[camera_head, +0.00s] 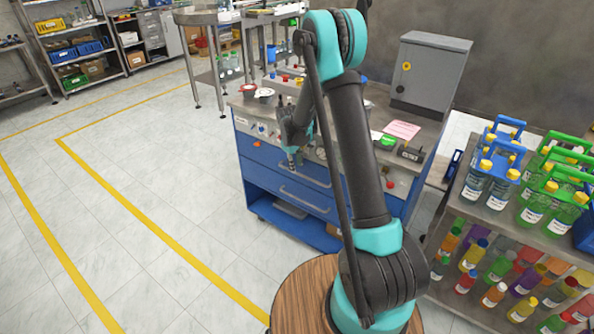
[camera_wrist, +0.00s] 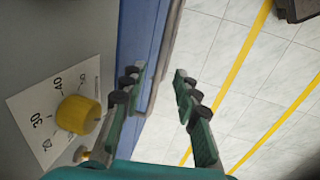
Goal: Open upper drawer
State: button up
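The blue cabinet (camera_head: 251,168) stands in the middle of the head view, with two drawers one above the other, both seemingly closed. The upper drawer (camera_head: 262,155) has a metal bar handle (camera_head: 312,179), partly hidden by my arm. My gripper (camera_head: 292,163) points down at the front of the upper drawer. In the wrist view my gripper (camera_wrist: 158,80) is open. A grey bar (camera_wrist: 163,55), seemingly the handle, runs between the fingers beside the blue front, nearer the left finger. I cannot tell if they touch.
A yellow knob (camera_wrist: 78,114) with a numbered dial is on the grey panel near my gripper. A grey box (camera_head: 430,70) stands on the cabinet top. A shelf of bottles (camera_head: 545,240) is at the right. The tiled floor left of the cabinet is clear.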

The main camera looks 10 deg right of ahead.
aim_at(297, 169)
jog(key=shift+w+d+f, duration=0.15)
jog(key=shift+f, duration=0.7)
jog(key=shift+w+d+f, duration=0.1)
jog(key=shift+f, duration=0.7)
jog(key=shift+c, duration=0.5)
grip_shut()
